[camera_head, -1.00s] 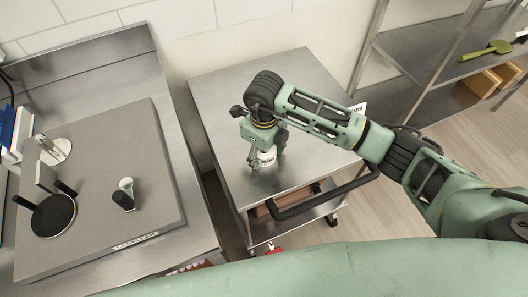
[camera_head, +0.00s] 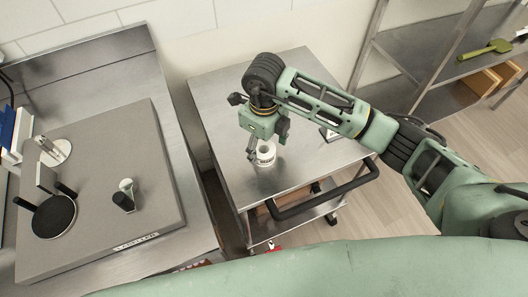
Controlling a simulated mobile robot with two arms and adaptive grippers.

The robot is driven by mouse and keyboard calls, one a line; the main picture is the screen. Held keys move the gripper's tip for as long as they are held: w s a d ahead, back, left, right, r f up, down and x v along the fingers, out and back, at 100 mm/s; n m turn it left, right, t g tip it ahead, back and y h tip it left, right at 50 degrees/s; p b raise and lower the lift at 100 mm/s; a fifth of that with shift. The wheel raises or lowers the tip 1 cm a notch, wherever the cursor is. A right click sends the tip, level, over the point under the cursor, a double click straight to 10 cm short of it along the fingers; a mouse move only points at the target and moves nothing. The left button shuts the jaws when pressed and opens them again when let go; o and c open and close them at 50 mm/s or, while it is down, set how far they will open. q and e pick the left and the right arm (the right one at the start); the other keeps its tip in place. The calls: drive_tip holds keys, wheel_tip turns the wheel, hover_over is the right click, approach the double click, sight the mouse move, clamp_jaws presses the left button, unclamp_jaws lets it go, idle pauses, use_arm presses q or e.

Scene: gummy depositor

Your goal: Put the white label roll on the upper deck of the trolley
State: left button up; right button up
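The white label roll (camera_head: 266,157) stands on the steel upper deck (camera_head: 215,95) of the trolley, near its front left part. It has dark print on its side, and part of its open top shows. My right gripper (camera_head: 267,143) points down just above the roll. Its fingers are spread, one to the left of the roll's top and one to the right, and it looks open. Whether a finger still touches the roll is hard to tell. My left gripper is not in view.
The trolley's black handle (camera_head: 325,195) runs along its front right side. A labeller (camera_head: 95,190) with a black round plate (camera_head: 54,216) stands on the steel bench at left. A steel shelf with a green scoop (camera_head: 486,49) is at upper right. Much of the deck is bare.

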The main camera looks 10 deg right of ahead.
wheel_tip(320, 180, up, 8)
drive_tip(key=b, duration=0.1)
drive_tip(key=shift+r, duration=0.25)
drive_tip(key=shift+f, duration=0.1)
idle(0.3)
